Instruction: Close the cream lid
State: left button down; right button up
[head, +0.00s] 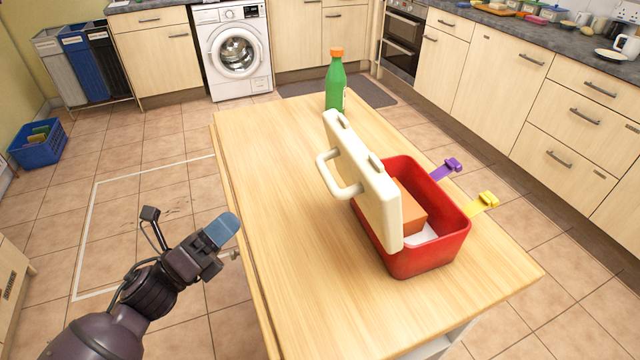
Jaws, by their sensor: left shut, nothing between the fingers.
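The cream lid (361,180) stands open, raised nearly upright along the left side of the red box (432,258). Its cream handle sticks out to the left. An orange-brown block and something white lie inside the box, partly hidden by the lid. A purple latch (447,167) and a yellow latch (484,203) stick out from the box's right side. My left gripper (222,229) is shut and empty, left of the table edge and well apart from the lid. My right gripper is not in view.
The box rests on a wooden table (300,290). A green bottle with an orange cap (335,82) stands at the table's far end. The tabletop left of and in front of the box is clear.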

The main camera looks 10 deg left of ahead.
pick_arm(q)
jog(key=w+d+r+m+g+h+p, duration=0.1)
jog(key=d+r+m+g+h, duration=0.1)
jog(key=d+m, duration=0.4)
jog(key=w+d+r+m+g+h+p, duration=0.1)
jog(key=w+d+r+m+g+h, duration=0.1)
jog(key=d+r+m, duration=0.2)
jog(key=d+m, duration=0.2)
jog(key=d, duration=0.1)
jog(key=shift+w+d+r+m+g+h, duration=0.2)
jog(key=shift+d+r+m+g+h, duration=0.2)
dwell(0.3)
